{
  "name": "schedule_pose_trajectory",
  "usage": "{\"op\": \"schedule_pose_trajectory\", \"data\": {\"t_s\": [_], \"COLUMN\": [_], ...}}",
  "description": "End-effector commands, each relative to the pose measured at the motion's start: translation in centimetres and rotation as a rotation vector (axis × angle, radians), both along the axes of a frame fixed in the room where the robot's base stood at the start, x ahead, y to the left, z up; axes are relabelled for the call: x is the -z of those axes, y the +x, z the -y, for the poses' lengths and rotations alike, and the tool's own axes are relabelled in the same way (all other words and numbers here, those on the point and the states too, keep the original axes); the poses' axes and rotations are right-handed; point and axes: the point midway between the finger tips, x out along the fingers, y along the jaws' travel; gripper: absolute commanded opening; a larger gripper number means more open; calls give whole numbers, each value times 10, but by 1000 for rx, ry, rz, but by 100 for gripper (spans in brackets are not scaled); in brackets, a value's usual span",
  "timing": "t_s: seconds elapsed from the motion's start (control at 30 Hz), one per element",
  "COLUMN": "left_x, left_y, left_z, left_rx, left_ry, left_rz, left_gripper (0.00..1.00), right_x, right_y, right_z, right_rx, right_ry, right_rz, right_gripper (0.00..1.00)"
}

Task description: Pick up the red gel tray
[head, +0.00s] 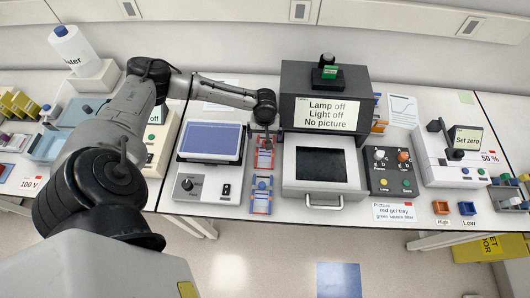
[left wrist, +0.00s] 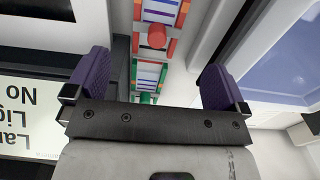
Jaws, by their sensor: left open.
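The red gel tray (head: 264,158) lies on the bench between the blue-screened device and the imaging box, behind a blue-edged tray (head: 260,195). In the left wrist view the red tray (left wrist: 160,14) is at the top, with a round red knob (left wrist: 157,37) at its near end. A green-edged tray (left wrist: 148,82) shows below it in that view. My left gripper (head: 265,128) hangs over the far end of the red tray. Its purple fingers are apart and empty in the left wrist view (left wrist: 155,72). My right gripper is not in view.
The dark imaging box (head: 325,85) stands close to the right of the trays, with a drawer (head: 343,188) in front. The blue-screened device (head: 208,178) is close on the left. A control box (head: 390,170) and a card (head: 393,212) naming the red gel tray are farther right.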

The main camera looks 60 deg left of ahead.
Motion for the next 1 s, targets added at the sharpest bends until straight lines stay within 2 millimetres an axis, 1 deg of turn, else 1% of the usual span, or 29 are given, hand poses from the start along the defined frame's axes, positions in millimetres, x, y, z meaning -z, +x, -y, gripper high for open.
{"op": "schedule_pose_trajectory", "data": {"t_s": [0.03, 0.1, 0.3, 0.4, 0.67, 0.9, 1.0], "left_x": [10, 23, 53, 62, 74, 106, 115], "left_y": [-1, 0, 0, 0, 0, 0, 0], "left_z": [1, 1, 1, 1, 1, 1, 1], "left_rx": [-2, -3, 1, 1, 3, 3, 3], "left_ry": [-1, -1, -1, -1, 0, 0, 0], "left_rz": [-3, -3, -2, -1, -1, -1, -1], "left_gripper": [100, 100, 100, 100, 100, 100, 100], "right_x": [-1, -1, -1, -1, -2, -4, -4], "right_y": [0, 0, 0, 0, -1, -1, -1], "right_z": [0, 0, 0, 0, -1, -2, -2], "right_rx": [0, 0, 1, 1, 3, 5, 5], "right_ry": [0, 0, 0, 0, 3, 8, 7], "right_rz": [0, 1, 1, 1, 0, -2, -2], "right_gripper": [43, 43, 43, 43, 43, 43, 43]}}
